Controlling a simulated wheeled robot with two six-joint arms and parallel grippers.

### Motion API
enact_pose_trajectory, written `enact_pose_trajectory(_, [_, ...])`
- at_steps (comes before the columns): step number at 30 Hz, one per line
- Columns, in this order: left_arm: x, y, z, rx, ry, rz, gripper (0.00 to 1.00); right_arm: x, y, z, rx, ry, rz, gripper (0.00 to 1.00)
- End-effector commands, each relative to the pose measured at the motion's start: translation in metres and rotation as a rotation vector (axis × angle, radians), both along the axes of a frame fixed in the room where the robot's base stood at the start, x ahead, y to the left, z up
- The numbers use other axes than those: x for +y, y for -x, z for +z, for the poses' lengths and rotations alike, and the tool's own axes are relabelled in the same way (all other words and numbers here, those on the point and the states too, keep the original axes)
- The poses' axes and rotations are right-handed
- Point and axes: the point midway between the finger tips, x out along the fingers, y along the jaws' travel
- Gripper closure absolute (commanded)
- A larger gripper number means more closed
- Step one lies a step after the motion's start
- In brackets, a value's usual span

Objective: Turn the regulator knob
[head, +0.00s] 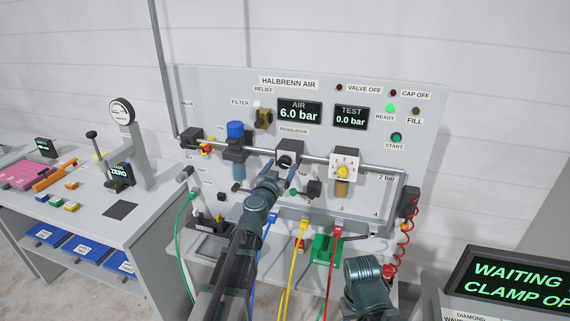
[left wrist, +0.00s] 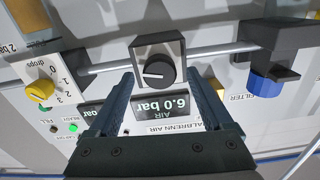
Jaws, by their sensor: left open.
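The regulator knob (head: 285,160) is a round black knob with a pale pointer line, on a dark block in the middle of the grey panel. In the left wrist view, which is upside down, the knob (left wrist: 158,73) faces the camera. My left gripper (head: 281,171) is open in front of and just below the knob. In the left wrist view its fingertips (left wrist: 160,80) appear either side of the knob, with gaps on both sides. I cannot tell how far they are from it in depth. The air display (head: 300,113) reads 6.0 bar.
A blue-topped filter (head: 235,140) stands left of the regulator, and a yellow-knobbed drop dial (head: 344,168) stands right. A grey pipe joins them. Coloured hoses (head: 295,262) hang below. Part of my right arm is at the lower right; its jaws do not show.

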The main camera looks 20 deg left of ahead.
Motion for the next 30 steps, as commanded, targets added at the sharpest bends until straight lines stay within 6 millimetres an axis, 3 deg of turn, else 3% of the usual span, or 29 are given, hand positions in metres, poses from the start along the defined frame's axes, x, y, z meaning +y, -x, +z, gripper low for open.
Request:
enact_pose_trajectory(3, [-0.0002,-0.0123,0.0,0.0,0.0,0.001,0.16,0.0,0.0,0.0,0.0,0.0,0.0,0.5])
enact_pose_trajectory(12, [-0.0004,-0.0137,0.0,0.0,0.0,0.001,0.16,0.0,0.0,0.0,0.0,0.0,0.0,0.5])
enact_pose_trajectory(26, [-0.0003,-0.0136,0.0,0.0,0.0,0.001,0.97,0.0,0.0,0.0,0.0,0.0,0.0,0.5])
enact_pose_trajectory(30, [-0.0003,-0.0136,0.0,0.0,0.003,0.001,1.0,0.0,0.0,0.0,0.0,0.0,0.0,0.5])
